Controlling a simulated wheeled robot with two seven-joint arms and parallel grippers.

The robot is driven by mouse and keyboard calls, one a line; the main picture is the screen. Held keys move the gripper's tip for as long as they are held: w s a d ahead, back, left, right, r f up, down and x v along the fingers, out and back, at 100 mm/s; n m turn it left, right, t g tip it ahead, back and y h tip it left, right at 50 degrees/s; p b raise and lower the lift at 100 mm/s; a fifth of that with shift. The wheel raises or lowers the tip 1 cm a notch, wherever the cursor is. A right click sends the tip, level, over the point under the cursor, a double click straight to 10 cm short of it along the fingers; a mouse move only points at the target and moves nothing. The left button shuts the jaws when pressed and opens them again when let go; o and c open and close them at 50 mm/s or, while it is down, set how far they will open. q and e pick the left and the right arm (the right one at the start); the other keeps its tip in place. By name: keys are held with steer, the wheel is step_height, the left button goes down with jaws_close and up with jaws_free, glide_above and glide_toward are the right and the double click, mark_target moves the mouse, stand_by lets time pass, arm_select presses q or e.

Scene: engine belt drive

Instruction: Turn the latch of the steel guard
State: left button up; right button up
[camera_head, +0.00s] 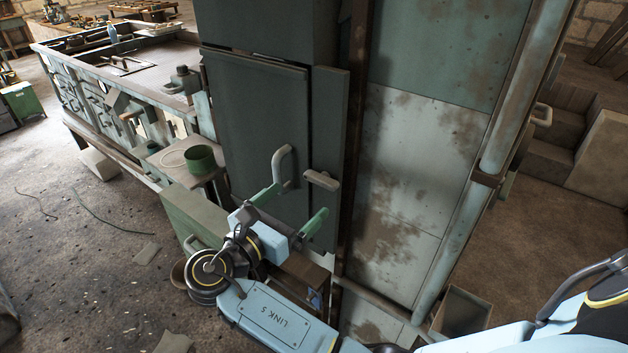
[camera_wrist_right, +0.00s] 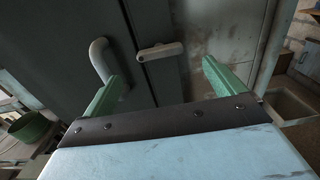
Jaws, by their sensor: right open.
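The steel guard (camera_head: 255,120) is a tall dark grey-green door with a narrow panel at its right. A curved grey handle (camera_head: 281,165) stands out from its lower right part; it also shows in the wrist view (camera_wrist_right: 100,60). The latch (camera_head: 321,180), a short grey bar, lies nearly level to the right of the handle. In the wrist view the latch (camera_wrist_right: 160,51) lies beyond and between my fingertips. My right gripper (camera_head: 299,201) is open and empty, its green fingers spread, just below and in front of the latch, apart from it. My left gripper is out of view.
A dark green cup (camera_head: 200,158) stands on a small stand at the left. A green box (camera_head: 192,215) is below it. A long workbench (camera_head: 100,95) runs back at the left. Rusty wall panels (camera_head: 420,160) and a pale pipe (camera_head: 520,95) are right of the guard.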

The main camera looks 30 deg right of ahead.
mark_target(318, 184)
steer(key=p+x, duration=0.1)
steer(key=x, duration=0.6)
steer(key=c, duration=1)
